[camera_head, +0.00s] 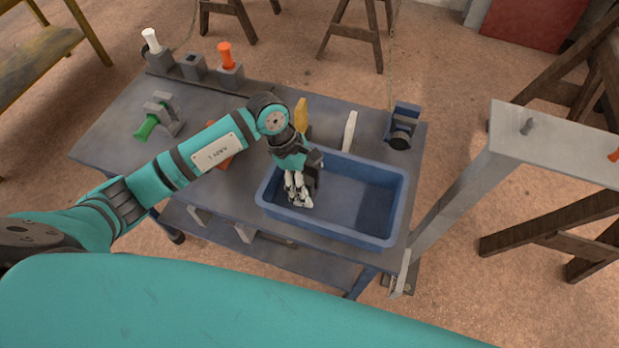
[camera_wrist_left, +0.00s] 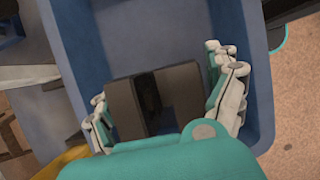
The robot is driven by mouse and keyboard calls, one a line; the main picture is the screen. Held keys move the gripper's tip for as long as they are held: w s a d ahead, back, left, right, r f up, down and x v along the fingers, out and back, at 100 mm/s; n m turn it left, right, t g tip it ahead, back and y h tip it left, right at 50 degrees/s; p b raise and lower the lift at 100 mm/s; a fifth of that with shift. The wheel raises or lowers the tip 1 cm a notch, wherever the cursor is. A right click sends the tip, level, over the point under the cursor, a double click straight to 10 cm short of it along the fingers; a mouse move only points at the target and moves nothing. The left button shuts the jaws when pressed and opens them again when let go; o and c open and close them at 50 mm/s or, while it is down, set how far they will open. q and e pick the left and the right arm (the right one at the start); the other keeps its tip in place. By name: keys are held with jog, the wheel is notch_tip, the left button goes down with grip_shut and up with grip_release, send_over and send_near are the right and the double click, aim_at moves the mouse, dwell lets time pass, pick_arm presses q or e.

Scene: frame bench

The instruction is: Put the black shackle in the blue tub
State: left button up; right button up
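The blue tub (camera_head: 387,240) stands at the front right of the bench; its wall also fills much of the left wrist view (camera_wrist_left: 255,60). My left gripper (camera_head: 299,190) reaches down into the left end of the tub. In the left wrist view, its fingers (camera_wrist_left: 165,100) sit on both sides of the black shackle (camera_wrist_left: 125,108), a dark piece with a gap in its middle, and appear to touch it. In the head view, the shackle (camera_head: 313,181) is partly hidden by the fingers. I cannot tell whether it touches the tub floor. My right gripper is not in view.
Behind the tub stand a yellow piece (camera_head: 301,115), a white piece (camera_head: 349,130) and a dark fixture (camera_head: 402,125). A grey bracket with a green part (camera_head: 146,127) and holders with white (camera_head: 151,40) and orange (camera_head: 226,54) handles are at the left. The tub's right half is empty.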

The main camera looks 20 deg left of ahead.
pick_arm(q)
jog(key=shift+o, duration=0.6)
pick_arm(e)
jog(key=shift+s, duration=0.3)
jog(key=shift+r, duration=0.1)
pick_arm(q)
jog(key=shift+r, duration=0.2)
jog(key=b+v, duration=0.3)
jog(key=v, duration=0.8)
jog(key=shift+a+r, duration=0.25)
jog(key=shift+r, duration=0.1)
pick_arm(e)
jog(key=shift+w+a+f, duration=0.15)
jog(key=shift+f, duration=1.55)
